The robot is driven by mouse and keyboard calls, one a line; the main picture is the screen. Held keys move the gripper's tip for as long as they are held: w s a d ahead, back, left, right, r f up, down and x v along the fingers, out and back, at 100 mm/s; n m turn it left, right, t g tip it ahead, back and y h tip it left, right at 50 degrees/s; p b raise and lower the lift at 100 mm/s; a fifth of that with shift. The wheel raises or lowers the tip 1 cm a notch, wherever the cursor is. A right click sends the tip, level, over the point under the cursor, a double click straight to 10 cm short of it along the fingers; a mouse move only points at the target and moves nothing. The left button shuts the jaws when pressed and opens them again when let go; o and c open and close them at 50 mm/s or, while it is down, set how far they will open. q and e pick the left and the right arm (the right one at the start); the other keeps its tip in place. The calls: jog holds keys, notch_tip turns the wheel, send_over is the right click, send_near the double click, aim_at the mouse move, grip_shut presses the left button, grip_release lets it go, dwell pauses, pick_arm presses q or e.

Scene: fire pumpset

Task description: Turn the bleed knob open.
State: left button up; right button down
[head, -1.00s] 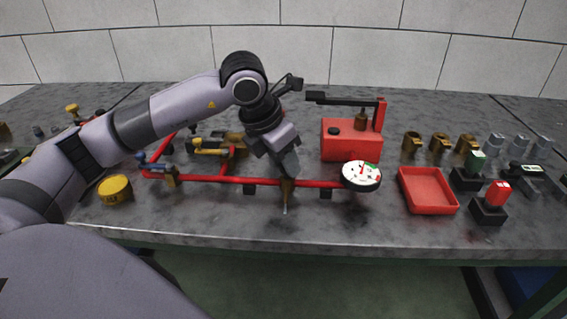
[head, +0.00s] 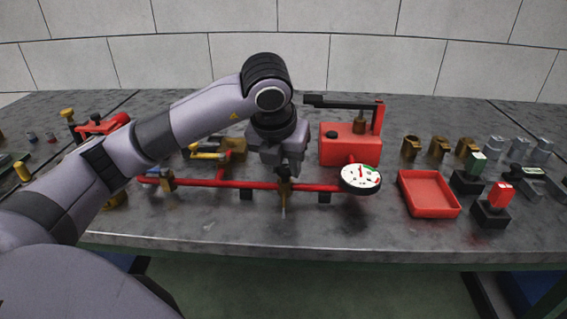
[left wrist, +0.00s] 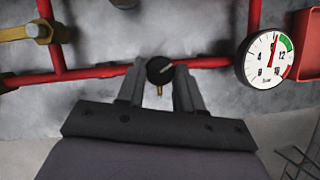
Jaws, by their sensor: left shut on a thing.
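The bleed knob (left wrist: 160,69) is round and black with a pale line slanting up to the right, seen in the left wrist view. It sits on a small brass bleed fitting (head: 284,194) on the red pipe (head: 228,184), with a thin spout pointing down at the front. My left gripper (left wrist: 160,76) has its two fingers on either side of the knob and is shut on it. In the head view my left gripper (head: 284,176) comes down over the fitting, and the knob is mostly hidden there. My right gripper is in neither view.
A white pressure gauge (head: 360,178) ends the pipe close on the right. Behind it stands a red pump box (head: 347,146) with a black lever. A red tray (head: 428,193) lies further right. A yellow-handled valve (head: 208,154) is to the left.

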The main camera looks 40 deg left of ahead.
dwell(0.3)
pick_arm(q)
jog(key=o, duration=1)
jog(key=shift+o, duration=0.2)
jog(key=v, duration=0.7)
jog(key=shift+r, duration=0.1)
